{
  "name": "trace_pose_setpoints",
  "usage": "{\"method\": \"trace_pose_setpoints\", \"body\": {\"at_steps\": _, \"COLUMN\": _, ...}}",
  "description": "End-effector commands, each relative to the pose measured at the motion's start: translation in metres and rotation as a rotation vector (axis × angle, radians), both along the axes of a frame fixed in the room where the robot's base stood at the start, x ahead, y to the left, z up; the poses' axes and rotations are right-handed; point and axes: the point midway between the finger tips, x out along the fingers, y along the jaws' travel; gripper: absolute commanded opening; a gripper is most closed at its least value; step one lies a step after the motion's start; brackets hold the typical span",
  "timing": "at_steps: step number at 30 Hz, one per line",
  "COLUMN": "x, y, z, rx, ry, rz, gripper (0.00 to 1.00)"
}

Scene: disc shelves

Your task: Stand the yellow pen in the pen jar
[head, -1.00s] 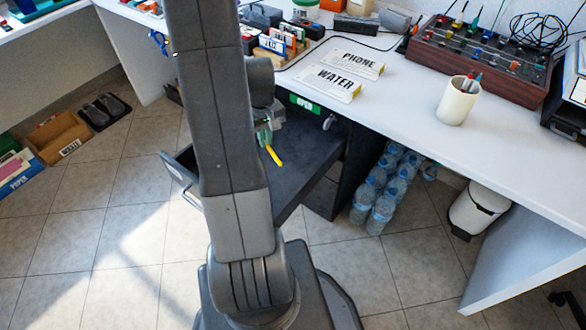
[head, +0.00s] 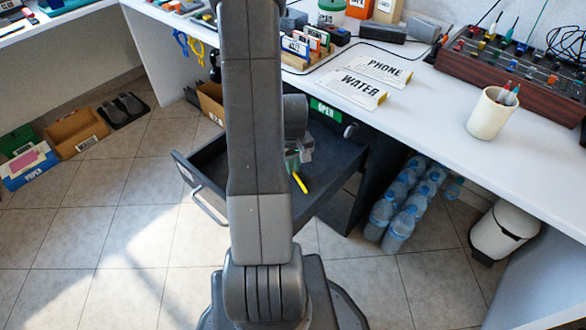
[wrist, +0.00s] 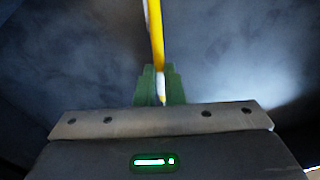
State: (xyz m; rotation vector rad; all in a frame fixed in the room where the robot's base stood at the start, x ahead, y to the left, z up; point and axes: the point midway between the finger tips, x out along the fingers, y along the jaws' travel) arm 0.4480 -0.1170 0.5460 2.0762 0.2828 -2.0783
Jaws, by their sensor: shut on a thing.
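The yellow pen (head: 300,183) is in my gripper (head: 295,158), over or inside the open dark drawer (head: 240,206). In the wrist view the pen (wrist: 156,38) runs up from between the green fingers (wrist: 160,88), which are shut on it. Its pale end shows near the fingers. In the head view my arm hides much of the gripper. The cream pen jar (head: 490,116) stands upright on the white desk to the right, with several pens in it. My gripper is well apart from the jar and lower than the desk top.
A control box (head: 515,65) with knobs is behind the jar. Water bottles (head: 400,210) and a white bin (head: 502,232) stand below the desk.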

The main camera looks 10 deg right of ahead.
Motion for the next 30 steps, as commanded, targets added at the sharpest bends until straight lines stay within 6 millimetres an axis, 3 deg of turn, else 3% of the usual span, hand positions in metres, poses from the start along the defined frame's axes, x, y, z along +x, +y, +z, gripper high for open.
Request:
{"method": "trace_pose_setpoints", "body": {"at_steps": 1, "x": 0.000, "y": 0.000, "z": -0.007, "rx": 0.000, "ry": 0.001, "rz": 0.000, "gripper": 0.00}}
{"method": "trace_pose_setpoints", "body": {"at_steps": 12, "x": 0.000, "y": 0.000, "z": -0.011, "rx": 0.000, "ry": 0.000, "rz": 0.000, "gripper": 0.00}}
{"method": "trace_pose_setpoints", "body": {"at_steps": 13, "x": 0.000, "y": 0.000, "z": -0.010, "rx": 0.000, "ry": 0.000, "rz": 0.000, "gripper": 0.12}}
{"method": "trace_pose_setpoints", "body": {"at_steps": 16, "x": 0.000, "y": 0.000, "z": -0.010, "rx": 0.000, "ry": 0.000, "rz": 0.000, "gripper": 0.30}}
{"method": "trace_pose_setpoints", "body": {"at_steps": 26, "x": 0.000, "y": 0.000, "z": -0.007, "rx": 0.000, "ry": -0.001, "rz": 0.000, "gripper": 0.30}}
{"method": "trace_pose_setpoints", "body": {"at_steps": 30, "x": 0.001, "y": 0.000, "z": 0.010, "rx": -0.001, "ry": -0.004, "rz": 0.000, "gripper": 0.30}}
